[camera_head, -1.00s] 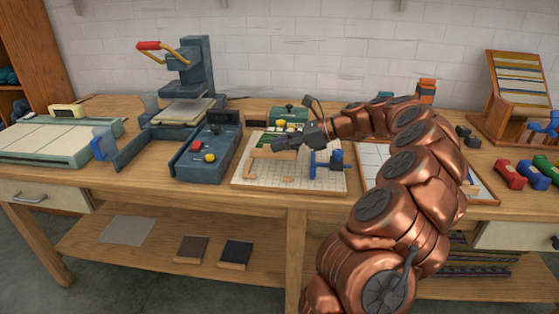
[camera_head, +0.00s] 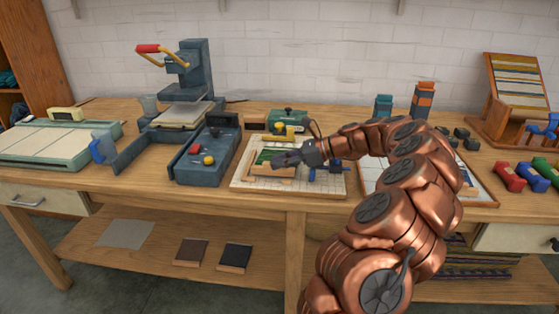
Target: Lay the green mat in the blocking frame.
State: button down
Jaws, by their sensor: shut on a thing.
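The pale gridded board (camera_head: 245,187) lies on the bench, with light wood strips of the blocking frame (camera_head: 262,170) on it. A flat green piece, which looks like the green mat (camera_head: 262,155), shows at the frame beside my fingertips. My gripper (camera_head: 279,161) is low over the frame, pointing left. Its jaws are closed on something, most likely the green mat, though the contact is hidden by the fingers. I cannot tell whether the mat lies flat.
A blue-grey tray with knobs (camera_head: 205,160) and a press (camera_head: 190,85) stand to the left. A green box (camera_head: 290,116) with a yellow part is behind the board. A second board (camera_head: 375,170) is partly hidden by my arm. Dumbbell-shaped pieces (camera_head: 510,176) lie at right.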

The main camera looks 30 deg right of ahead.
jog(key=shift+f, duration=0.2)
jog(key=shift+s+a+f, duration=0.1)
jog(key=shift+f, duration=0.3)
jog(key=c, duration=1.1)
grip_release()
jog(key=shift+f, duration=0.25)
jog(key=shift+a, duration=0.1)
jog(key=shift+r+b, duration=0.2)
jog(key=shift+b, duration=0.1)
jog(key=r+p+v, duration=0.1)
jog(key=v, duration=1.1)
jog(key=shift+r, duration=0.4)
